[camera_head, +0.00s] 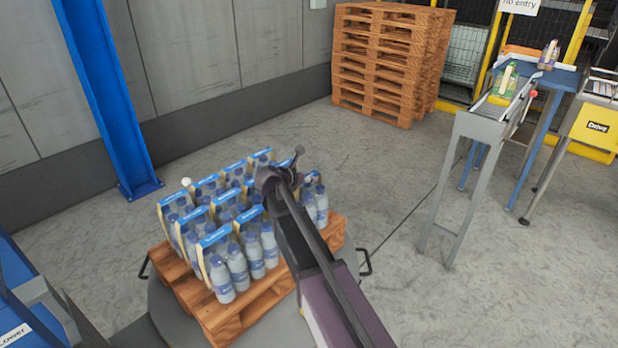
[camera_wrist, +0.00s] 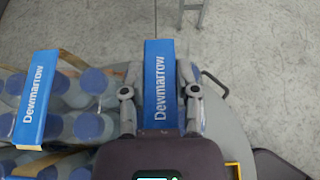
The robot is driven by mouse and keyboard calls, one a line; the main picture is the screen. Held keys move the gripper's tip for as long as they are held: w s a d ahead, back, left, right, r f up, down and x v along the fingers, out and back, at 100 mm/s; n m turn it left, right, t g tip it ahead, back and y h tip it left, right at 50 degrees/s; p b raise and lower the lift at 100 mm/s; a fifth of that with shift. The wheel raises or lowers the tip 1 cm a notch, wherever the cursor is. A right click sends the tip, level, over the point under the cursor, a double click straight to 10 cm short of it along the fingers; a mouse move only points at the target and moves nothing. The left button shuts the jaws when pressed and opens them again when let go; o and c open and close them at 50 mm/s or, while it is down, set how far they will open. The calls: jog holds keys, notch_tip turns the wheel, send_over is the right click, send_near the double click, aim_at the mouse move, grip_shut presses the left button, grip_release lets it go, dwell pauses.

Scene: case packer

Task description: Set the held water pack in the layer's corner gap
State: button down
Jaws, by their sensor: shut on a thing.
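My gripper (camera_wrist: 160,95) is shut on the blue top band of a water pack (camera_wrist: 160,75) marked Dewmarrow, one finger on each side. In the head view my gripper (camera_head: 280,172) is over the right side of the layer, and some bottles (camera_head: 316,203) show just right of my arm. Other water packs (camera_head: 215,240) with blue bands stand upright in rows on a wooden pallet (camera_head: 262,312). In the wrist view a neighbouring pack (camera_wrist: 35,100) is left of the held one. My arm hides the corner gap, and I cannot tell whether the held pack touches the pallet.
The pallet stands on a round grey plate (camera_head: 168,312) with black handles. A blue post (camera_head: 108,95) is behind at left. A pallet stack (camera_head: 390,62) stands at the back, and a conveyor (camera_head: 485,125) is at right. The floor between is clear.

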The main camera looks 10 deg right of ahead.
jog(key=shift+c, duration=1.8)
grip_release()
jog(key=p+v, duration=0.4)
jog(key=v, duration=0.6)
jog(key=shift+s+r+p, duration=0.15)
jog(key=shift+r+p, duration=0.1)
jog(key=shift+p, duration=0.05)
jog(key=shift+p+v, duration=0.3)
jog(key=shift+v, duration=0.6)
jog(key=shift+f, duration=0.2)
